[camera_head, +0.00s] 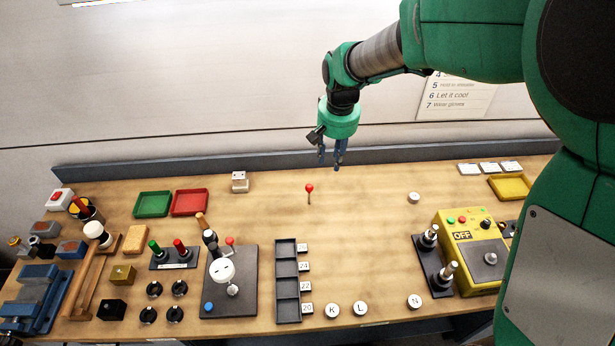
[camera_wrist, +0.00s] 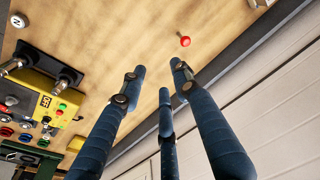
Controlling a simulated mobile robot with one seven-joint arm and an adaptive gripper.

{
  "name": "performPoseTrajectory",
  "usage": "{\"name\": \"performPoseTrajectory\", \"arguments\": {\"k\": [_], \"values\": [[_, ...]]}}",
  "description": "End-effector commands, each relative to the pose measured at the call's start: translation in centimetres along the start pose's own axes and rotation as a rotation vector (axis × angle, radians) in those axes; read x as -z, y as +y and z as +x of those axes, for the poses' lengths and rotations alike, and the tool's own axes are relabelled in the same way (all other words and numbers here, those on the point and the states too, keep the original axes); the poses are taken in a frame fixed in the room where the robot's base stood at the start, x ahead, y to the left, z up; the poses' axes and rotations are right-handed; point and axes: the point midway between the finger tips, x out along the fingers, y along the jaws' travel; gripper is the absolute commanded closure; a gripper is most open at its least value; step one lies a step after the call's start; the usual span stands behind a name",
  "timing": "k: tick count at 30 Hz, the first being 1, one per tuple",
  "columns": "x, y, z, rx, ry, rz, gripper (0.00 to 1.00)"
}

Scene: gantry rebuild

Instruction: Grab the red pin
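The wooden bench (camera_head: 370,210) is clear around the pin. A grey back rail (camera_head: 270,161) runs behind it. A white block (camera_head: 240,182) and red tray (camera_head: 190,203) stand left. A black slotted rack (camera_head: 287,267) lies in front. A yellow control box (camera_head: 470,250) stands right.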

Motion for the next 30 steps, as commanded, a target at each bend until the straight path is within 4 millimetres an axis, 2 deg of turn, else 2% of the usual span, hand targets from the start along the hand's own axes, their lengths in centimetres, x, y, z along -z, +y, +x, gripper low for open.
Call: {"name": "performPoseTrajectory", "arguments": {"k": [9,16,21,30], "values": [[3.8,-3.1,7.9,-0.018,-0.078,0.021,0.69],[5.3,-4.8,13.2,-0.031,-0.122,0.036,0.69],[5.8,-5.5,15.3,-0.036,-0.137,0.04,0.69],[5.9,-5.7,15.8,-0.037,-0.141,0.042,0.69]]}}
